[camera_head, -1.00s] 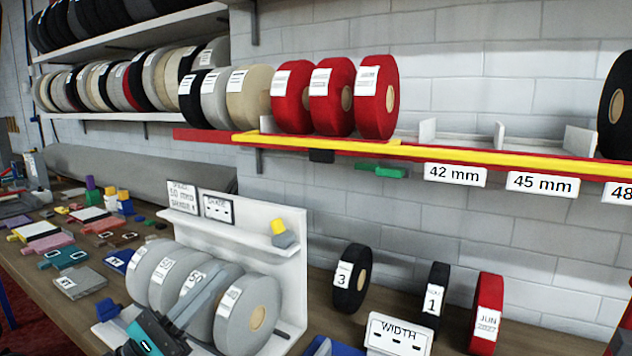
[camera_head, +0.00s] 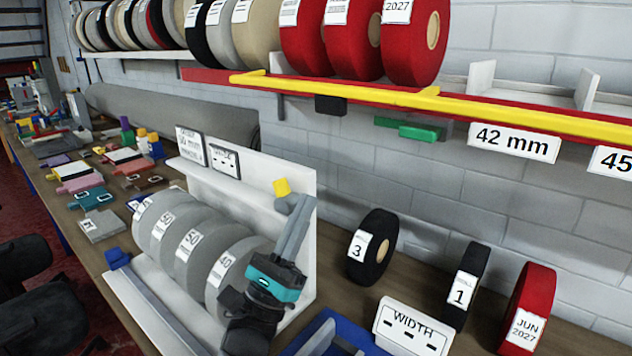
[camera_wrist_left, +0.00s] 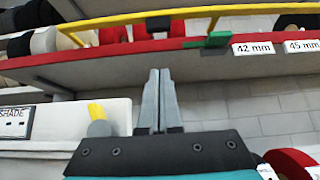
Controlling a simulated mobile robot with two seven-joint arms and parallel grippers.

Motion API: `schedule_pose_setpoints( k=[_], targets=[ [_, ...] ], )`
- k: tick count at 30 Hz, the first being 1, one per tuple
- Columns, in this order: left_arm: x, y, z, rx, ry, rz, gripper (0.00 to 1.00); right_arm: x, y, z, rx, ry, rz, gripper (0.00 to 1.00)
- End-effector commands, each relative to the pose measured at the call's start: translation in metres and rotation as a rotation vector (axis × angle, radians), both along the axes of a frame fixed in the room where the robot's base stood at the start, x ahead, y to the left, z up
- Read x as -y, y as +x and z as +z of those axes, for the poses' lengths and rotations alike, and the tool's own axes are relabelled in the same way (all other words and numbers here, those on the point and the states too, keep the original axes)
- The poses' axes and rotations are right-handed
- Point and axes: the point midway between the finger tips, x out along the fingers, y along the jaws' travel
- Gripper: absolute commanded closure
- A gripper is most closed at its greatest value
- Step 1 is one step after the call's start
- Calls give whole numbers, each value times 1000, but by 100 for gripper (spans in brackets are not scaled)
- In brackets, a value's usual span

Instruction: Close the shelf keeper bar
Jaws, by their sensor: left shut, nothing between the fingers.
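The yellow keeper bar (camera_head: 335,89) runs along the front of the red-edged shelf (camera_head: 205,76), below the red rolls (camera_head: 413,40); short stubs point back from it. It also crosses the top of the left wrist view (camera_wrist_left: 150,16). A black block (camera_head: 330,105) and a green tab (camera_head: 418,132) hang under the shelf edge; the green tab also shows in the left wrist view (camera_wrist_left: 215,41). My left gripper (camera_head: 305,202) points up, shut and empty, below the shelf and apart from the bar. In the left wrist view its fingers (camera_wrist_left: 159,72) are together. My right gripper is not in view.
A white rack (camera_head: 240,185) with grey rolls and a yellow-capped grey knob (camera_head: 282,188) stands close beside the left gripper. Black rolls (camera_head: 372,248), a red roll (camera_head: 530,305) and a WIDTH sign (camera_head: 412,325) stand on the bench. The wall between is clear.

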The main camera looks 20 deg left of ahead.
Motion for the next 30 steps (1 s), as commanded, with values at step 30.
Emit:
schedule_pose_setpoints(
  k=[30],
  targets=[
    [17,47,104,0,2,-1,100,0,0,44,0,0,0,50]
  ],
)
